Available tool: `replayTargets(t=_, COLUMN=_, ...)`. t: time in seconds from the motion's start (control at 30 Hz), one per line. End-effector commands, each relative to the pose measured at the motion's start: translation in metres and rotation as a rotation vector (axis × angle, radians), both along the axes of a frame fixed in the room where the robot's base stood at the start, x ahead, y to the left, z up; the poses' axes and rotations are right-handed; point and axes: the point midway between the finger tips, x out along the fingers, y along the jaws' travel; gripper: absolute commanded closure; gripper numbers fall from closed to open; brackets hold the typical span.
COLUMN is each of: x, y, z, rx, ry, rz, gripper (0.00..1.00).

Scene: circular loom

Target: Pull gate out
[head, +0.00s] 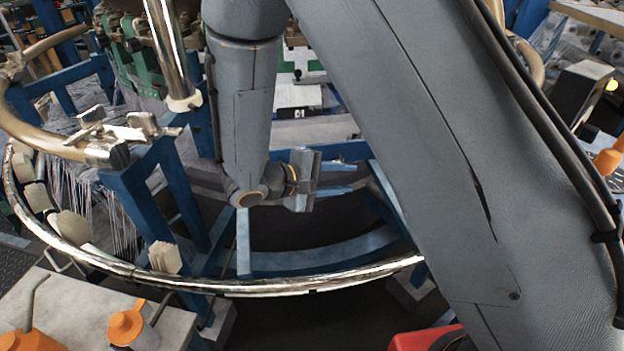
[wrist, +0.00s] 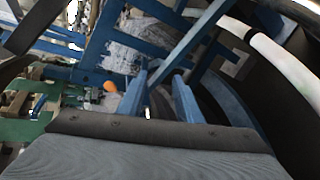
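A blue frame (head: 330,255) with a curved lower bar stands behind a long curved chrome rail (head: 300,286). It looks like the gate, but I cannot tell for certain where the gate begins and ends. My gripper (head: 345,177) is in front of the opening above the curved bar, its two blue fingers pointing right. In the wrist view the fingers (wrist: 160,98) are apart, with blue beams (wrist: 205,35) beyond them. I see nothing held between them. The chrome rail also shows as a pale curve (wrist: 280,60) at the upper right.
A tan tube ring with a silver clamp (head: 118,130) is at the left. A grey bench (head: 75,300) with orange-capped bottles (head: 128,325) is at the lower left. A red object (head: 425,338) is at the bottom. My arm hides much of the right side.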

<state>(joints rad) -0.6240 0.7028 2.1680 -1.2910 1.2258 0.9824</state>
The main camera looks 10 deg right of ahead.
Motion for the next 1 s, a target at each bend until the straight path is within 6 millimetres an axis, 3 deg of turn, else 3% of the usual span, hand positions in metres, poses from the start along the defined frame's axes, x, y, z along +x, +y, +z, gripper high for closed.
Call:
replayTargets(t=0.03, x=0.018, y=0.022, z=-0.020, rx=-0.041, ry=-0.050, rz=0.076, gripper=0.68)
replayTargets(t=0.2, x=0.055, y=0.082, z=-0.039, rx=-0.108, ry=-0.218, rz=0.273, gripper=0.68)
replayTargets(t=0.33, x=0.065, y=0.105, z=-0.043, rx=-0.118, ry=-0.280, rz=0.343, gripper=0.68)
replayTargets(t=0.47, x=0.072, y=0.104, z=-0.043, rx=-0.120, ry=-0.294, rz=0.355, gripper=0.68)
replayTargets(t=1.0, x=0.122, y=0.058, z=-0.052, rx=-0.120, ry=-0.290, rz=0.352, gripper=0.68)
